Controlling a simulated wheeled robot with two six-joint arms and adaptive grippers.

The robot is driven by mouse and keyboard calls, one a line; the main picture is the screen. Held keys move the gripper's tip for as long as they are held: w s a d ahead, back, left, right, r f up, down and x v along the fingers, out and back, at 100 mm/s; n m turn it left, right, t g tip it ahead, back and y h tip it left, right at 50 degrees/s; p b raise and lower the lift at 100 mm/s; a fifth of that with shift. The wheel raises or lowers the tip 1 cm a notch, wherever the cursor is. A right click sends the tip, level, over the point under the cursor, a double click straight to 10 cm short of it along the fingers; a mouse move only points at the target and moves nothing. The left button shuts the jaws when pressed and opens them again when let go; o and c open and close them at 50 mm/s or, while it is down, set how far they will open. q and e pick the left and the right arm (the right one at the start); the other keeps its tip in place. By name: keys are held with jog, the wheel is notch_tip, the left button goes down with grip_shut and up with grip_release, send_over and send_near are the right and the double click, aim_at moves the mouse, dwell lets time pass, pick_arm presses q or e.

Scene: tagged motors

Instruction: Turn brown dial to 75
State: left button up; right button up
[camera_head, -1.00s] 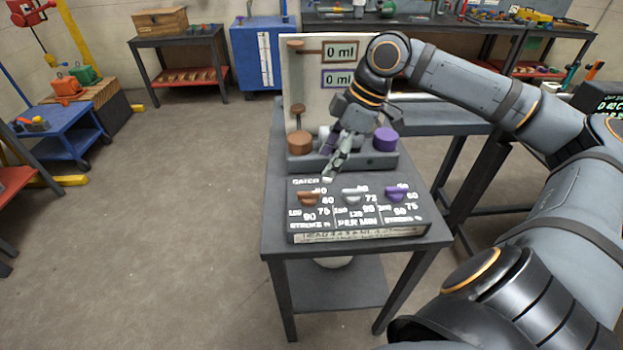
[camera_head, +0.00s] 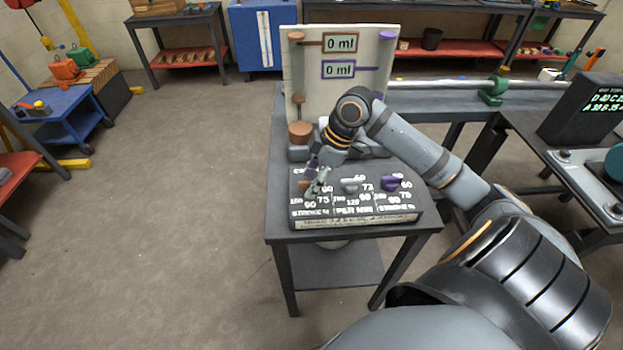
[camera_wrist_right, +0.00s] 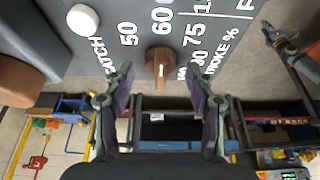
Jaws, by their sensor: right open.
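The brown dial (camera_head: 304,185) is the left one of three dials on the sloped dark panel (camera_head: 352,218) on the grey cart. My right gripper (camera_head: 316,184) is right at it and partly hides it in the head view. In the right wrist view the brown dial (camera_wrist_right: 159,62) lies just beyond and between the fingertips of the open right gripper (camera_wrist_right: 160,82). Both fingers appear apart from it. A pale mark shows on the dial's lower part in that view, with 50, 60, 75 and a partly hidden 90 around it. My left gripper is not in view.
The silver dial (camera_head: 350,185) and purple dial (camera_head: 391,183) sit to the right on the panel. Behind stands a board with two displays (camera_head: 339,69) reading 0 ml. A brown cylinder (camera_head: 301,133) stands behind the panel. The floor left of the cart is clear.

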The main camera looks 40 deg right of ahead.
jog(key=shift+f, duration=0.1)
jog(key=shift+c, duration=0.2)
jog(key=c, duration=1.1)
jog(key=shift+a+m+p, duration=0.1)
jog(key=shift+m+p, duration=0.3)
jog(key=shift+p, duration=0.4)
jog(key=m+p, duration=0.2)
jog(key=p, duration=0.1)
jog(key=m+t+h+p, duration=0.1)
jog(key=shift+s+a+r+m, duration=0.15)
jog(key=shift+r+m, duration=0.1)
jog(key=shift+m, duration=0.15)
jog(key=shift+f+m+t+h+p, duration=0.1)
jog(key=shift+m+t+h+p, duration=0.3)
jog(key=shift+m+p, duration=0.7)
jog(key=shift+f+m+h+p, duration=0.1)
jog(key=shift+m+h+p, duration=0.4)
jog(key=shift+m, duration=0.4)
